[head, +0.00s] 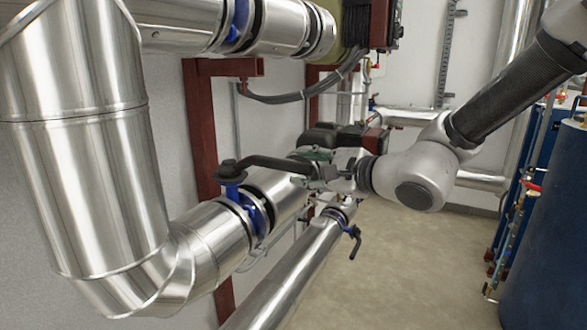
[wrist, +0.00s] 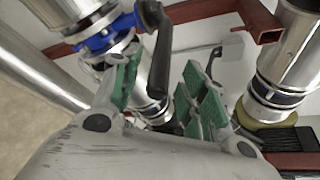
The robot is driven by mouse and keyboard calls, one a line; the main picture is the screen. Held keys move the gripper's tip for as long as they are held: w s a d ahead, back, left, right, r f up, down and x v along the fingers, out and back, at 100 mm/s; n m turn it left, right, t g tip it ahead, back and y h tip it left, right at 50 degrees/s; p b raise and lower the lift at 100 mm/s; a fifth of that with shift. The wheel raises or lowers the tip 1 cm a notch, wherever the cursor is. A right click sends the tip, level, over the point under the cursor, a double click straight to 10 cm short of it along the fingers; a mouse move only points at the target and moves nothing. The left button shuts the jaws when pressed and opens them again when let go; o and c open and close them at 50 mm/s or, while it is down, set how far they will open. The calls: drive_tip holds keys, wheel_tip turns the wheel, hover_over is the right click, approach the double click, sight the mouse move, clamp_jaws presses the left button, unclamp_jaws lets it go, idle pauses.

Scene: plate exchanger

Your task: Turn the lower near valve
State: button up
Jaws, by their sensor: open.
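The lower near valve (head: 256,212) has a blue body on the large silver pipe at centre left in the head view. Its black lever handle (head: 272,162) reaches right from the hub toward my gripper (head: 316,163). In the wrist view the blue valve body (wrist: 100,40) is at the upper left, and the black handle (wrist: 159,65) runs down between my two green-padded fingers. My gripper is open, with one finger on each side of the handle's free end. Whether a pad touches the handle cannot be told.
A second blue valve with a small black handle (head: 355,243) sits on the thinner pipe (head: 295,277) below. A red-brown post (head: 203,130) stands behind. Blue tanks (head: 550,240) stand at the right. The floor (head: 420,270) between is clear.

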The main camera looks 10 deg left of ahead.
drive_tip(key=v, duration=0.5)
